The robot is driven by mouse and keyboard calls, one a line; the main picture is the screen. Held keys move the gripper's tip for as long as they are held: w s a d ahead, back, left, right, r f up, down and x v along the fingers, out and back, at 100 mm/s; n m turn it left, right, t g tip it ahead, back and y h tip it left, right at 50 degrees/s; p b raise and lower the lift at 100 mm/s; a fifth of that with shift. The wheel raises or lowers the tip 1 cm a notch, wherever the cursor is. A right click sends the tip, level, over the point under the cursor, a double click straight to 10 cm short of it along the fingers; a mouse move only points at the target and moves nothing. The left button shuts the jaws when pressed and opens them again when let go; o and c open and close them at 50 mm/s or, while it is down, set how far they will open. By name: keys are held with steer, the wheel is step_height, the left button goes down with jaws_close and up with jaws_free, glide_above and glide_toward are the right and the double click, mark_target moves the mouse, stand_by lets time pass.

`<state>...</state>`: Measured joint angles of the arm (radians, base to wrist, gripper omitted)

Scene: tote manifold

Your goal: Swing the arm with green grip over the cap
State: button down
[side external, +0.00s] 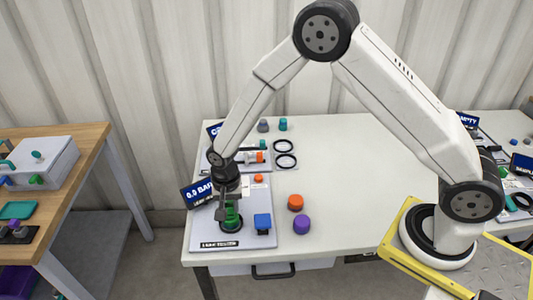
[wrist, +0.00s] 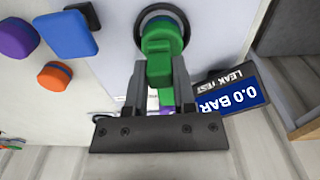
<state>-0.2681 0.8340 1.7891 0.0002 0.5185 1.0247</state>
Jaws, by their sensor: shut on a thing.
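In the wrist view my gripper (wrist: 159,82) is shut on a green grip (wrist: 158,62), with one dark finger on each side of it. Beyond the grip, a round green part (wrist: 168,28) sits inside a dark ring on the light panel; I cannot tell if this is the cap. In the side view my gripper (side external: 223,210) points down at the leak test panel (side external: 204,241). The green part (side external: 231,216) stands there in its dark ring. The fingers partly hide the grip, and the swing arm itself is not clear.
A blue block (side external: 263,223) stands right of the ring on the same panel. An orange knob (side external: 295,202) and a purple knob (side external: 301,225) are on the white table. A "0.0 BAR" display (wrist: 231,93) is close to the gripper.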

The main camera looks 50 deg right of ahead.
steer(key=shift+w+a+m, duration=0.1)
steer(key=shift+w+m, duration=0.05)
steer(key=shift+m, duration=0.15)
steer(key=shift+c, duration=2.2)
jaws_free()
steer(key=shift+r, duration=0.1)
steer(key=shift+r, duration=3.8)
steer(key=s+d+r+n+t, duration=0.1)
steer(key=s+d+r+n, duration=0.2)
steer(key=s+d, duration=0.3)
steer(key=s+d+r+n+t, duration=0.1)
steer(key=s+d+r+n, duration=0.2)
steer(key=s+d+n, duration=0.3)
steer(key=s, duration=0.3)
steer(key=shift+s+r+t, duration=0.2)
steer(key=shift+s+t, duration=0.05)
steer(key=shift+t, duration=0.05)
